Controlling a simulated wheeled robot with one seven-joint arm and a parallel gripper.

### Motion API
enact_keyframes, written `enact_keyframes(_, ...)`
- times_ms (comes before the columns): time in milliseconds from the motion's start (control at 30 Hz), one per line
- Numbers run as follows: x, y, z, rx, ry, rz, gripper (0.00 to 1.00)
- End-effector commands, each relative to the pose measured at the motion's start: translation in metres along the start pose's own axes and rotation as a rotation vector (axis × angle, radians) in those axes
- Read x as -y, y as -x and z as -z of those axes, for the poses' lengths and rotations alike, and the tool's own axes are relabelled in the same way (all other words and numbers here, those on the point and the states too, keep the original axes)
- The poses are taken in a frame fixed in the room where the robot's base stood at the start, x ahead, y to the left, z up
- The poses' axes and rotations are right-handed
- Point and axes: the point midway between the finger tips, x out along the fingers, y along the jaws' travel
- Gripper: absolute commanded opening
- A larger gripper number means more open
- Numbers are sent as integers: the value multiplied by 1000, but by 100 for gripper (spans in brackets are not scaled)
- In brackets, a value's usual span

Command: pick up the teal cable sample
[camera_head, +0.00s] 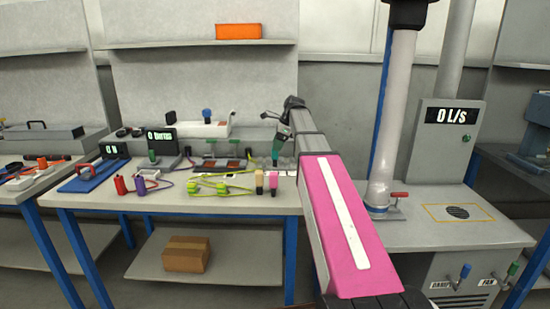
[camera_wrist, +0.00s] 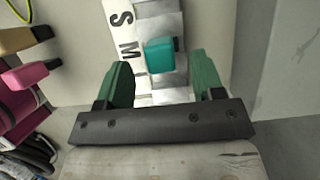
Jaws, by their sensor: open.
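The teal cable sample (camera_wrist: 160,56) shows in the wrist view as a small teal block in front of a grey metal holder (camera_wrist: 160,25) on a white strip lettered S and M. My gripper (camera_wrist: 162,75) is open, with one green finger on each side of the sample's near part. Gaps show between the sample and both fingers. In the head view my gripper (camera_head: 279,139) points down over the right end of the workbench, and a teal piece shows at its tips. The sample's lower part is hidden.
Pink (camera_wrist: 30,74) and tan (camera_wrist: 24,40) samples stand left of my gripper in the wrist view. The workbench (camera_head: 240,205) also carries yellow-green cables (camera_head: 208,187) and red (camera_head: 120,185) and purple (camera_head: 140,185) pieces. An extraction unit (camera_head: 450,232) stands to the right.

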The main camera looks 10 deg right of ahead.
Motion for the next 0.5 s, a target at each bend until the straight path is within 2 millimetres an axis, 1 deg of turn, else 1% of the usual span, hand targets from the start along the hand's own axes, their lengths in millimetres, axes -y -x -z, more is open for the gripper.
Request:
enact_keyframes(133,0,-14,0,0,0,-2,62)
enact_keyframes(333,0,-42,0,-1,0,-2,62)
enact_keyframes(400,1,-48,0,0,0,-1,62)
enact_keyframes(500,1,-50,0,0,0,0,62)
